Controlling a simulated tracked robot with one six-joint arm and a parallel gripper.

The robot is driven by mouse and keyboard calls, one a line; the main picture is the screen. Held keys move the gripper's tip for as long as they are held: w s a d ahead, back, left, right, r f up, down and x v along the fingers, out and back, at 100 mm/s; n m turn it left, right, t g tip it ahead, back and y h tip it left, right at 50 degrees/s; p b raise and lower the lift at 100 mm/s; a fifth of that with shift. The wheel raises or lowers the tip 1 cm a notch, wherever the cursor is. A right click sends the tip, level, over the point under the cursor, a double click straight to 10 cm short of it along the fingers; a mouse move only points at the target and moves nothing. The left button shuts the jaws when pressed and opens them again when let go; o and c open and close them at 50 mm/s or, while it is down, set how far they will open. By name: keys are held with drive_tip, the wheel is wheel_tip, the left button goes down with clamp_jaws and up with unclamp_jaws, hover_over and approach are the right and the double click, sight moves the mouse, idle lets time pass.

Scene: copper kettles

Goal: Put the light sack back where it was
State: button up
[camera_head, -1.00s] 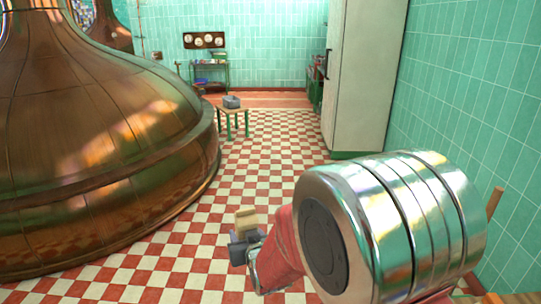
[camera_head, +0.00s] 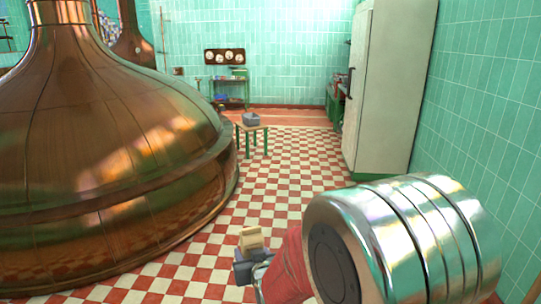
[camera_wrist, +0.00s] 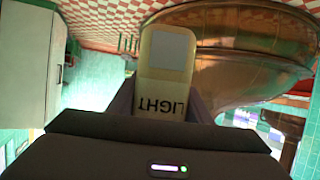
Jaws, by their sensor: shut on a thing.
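The light sack (camera_head: 251,238) is a small tan block in the head view, held in my gripper (camera_head: 246,262) above the checkered floor. In the wrist view the sack (camera_wrist: 165,75) is pale yellow with a grey patch and the word LIGHT, upside down. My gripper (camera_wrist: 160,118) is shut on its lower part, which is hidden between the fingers. My red and chrome arm fills the lower right of the head view.
A large copper kettle (camera_head: 100,150) fills the left. A small green-legged table (camera_head: 252,128) with a grey object (camera_head: 251,119) stands ahead. A tall white cabinet (camera_head: 385,85) stands right. A shelf (camera_head: 230,90) is at the back wall. The checkered floor (camera_head: 290,165) between is clear.

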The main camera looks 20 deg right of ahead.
drive_tip(key=shift+a, duration=0.1)
drive_tip(key=s+d+m+g+h, duration=0.2)
drive_tip(key=s+d+m+h, duration=0.2)
drive_tip(key=d, duration=0.9)
drive_tip(key=s+d+m+g+h, duration=0.2)
drive_tip(key=s+d+m+h, duration=0.15)
drive_tip(key=d, duration=0.85)
drive_tip(key=s+d+m+g+h, duration=0.2)
drive_tip(key=s+d+m+h, duration=0.15)
drive_tip(key=d, duration=0.95)
drive_tip(key=s+d+f+m+g+h, duration=0.1)
drive_tip(key=s+d+m+g, duration=0.2)
drive_tip(key=s+d, duration=0.5)
drive_tip(key=s+d+m+g+h, duration=0.1)
drive_tip(key=s+d+m+g, duration=0.2)
drive_tip(key=s+d, duration=0.55)
drive_tip(key=s+d+f+m+g+y, duration=0.1)
drive_tip(key=s+m+g, duration=0.4)
drive_tip(key=s, duration=1.6)
drive_tip(key=shift+s+d+f+m+g, duration=0.3)
drive_tip(key=shift+d+f+g, duration=0.15)
drive_tip(key=shift+g, duration=0.45)
drive_tip(key=shift+w, duration=0.1)
